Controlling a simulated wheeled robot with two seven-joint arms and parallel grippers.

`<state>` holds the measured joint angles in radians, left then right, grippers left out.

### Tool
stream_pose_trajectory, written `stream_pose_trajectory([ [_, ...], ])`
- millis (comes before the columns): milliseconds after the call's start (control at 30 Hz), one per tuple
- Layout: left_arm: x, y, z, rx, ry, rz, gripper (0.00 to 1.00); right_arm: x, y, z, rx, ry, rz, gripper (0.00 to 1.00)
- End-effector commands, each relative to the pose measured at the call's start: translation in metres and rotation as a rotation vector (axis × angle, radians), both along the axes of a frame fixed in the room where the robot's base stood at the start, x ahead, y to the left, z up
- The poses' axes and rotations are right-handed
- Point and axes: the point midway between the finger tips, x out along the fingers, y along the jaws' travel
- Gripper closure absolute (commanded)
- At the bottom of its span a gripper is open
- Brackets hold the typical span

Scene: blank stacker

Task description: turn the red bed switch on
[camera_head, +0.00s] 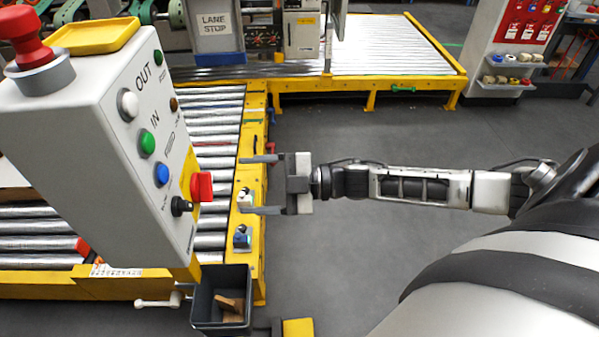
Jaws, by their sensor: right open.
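A red switch knob (202,186) sticks out from a yellow plate low on the right face of the grey control box (95,165). I cannot read its position. My right gripper (244,185) comes in from the right. It is open and empty, its two fingers pointing left toward the red knob. A gap shows in the picture between the fingertips and the knob. I cannot tell the depth between them. A black selector knob (180,206) sits just below and left of the red one. My left gripper is not in view.
The box also carries a red mushroom button (25,40) on top and green (147,143), blue (162,173) and white buttons. A yellow-framed roller conveyor (215,130) runs behind. A dark bin (222,300) hangs below. Grey floor (370,260) is clear at right.

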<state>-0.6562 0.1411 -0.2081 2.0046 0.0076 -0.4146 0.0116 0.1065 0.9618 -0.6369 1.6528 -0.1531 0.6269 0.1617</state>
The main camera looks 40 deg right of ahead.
Motion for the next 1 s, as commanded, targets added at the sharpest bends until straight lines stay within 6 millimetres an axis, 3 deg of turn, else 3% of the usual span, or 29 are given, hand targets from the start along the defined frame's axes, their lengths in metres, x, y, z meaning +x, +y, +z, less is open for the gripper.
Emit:
stream_pose_trajectory([
  [200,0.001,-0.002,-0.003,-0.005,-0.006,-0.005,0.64,-0.03,-0.043,-0.003,-0.003,0.006,0.0,0.27],
  [400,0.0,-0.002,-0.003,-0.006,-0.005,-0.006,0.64,-0.045,-0.066,-0.001,-0.001,0.003,-0.001,0.27],
  [1000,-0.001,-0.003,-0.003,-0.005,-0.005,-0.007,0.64,-0.049,-0.072,0.001,0.002,0.0,0.0,0.27],
])
